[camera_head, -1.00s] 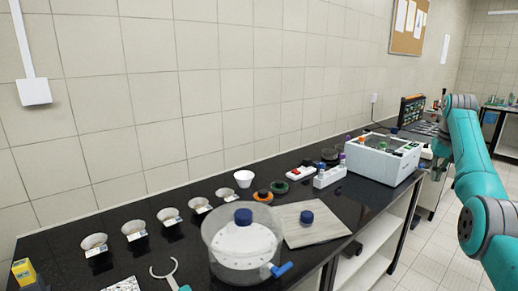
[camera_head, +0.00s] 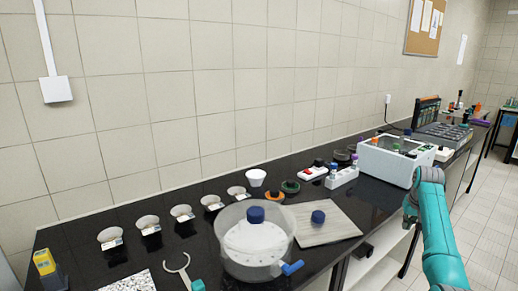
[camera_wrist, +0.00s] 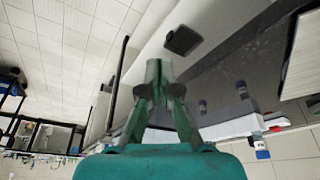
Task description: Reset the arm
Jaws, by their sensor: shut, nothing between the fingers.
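My gripper (camera_wrist: 158,72) shows in the wrist view with its two fingers drawn together at the tips and nothing between them. It is in front of the bench edge, apart from anything on the bench. In the head view my teal arm (camera_head: 435,225) stands at the right, beside the bench front.
A black bench (camera_head: 345,263) runs along the tiled wall. It holds a clear round vessel (camera_head: 225,240), a board (camera_head: 345,228) with a blue-capped item, several small bowls and a white machine (camera_head: 385,163). Open floor (camera_head: 485,215) lies at the right.

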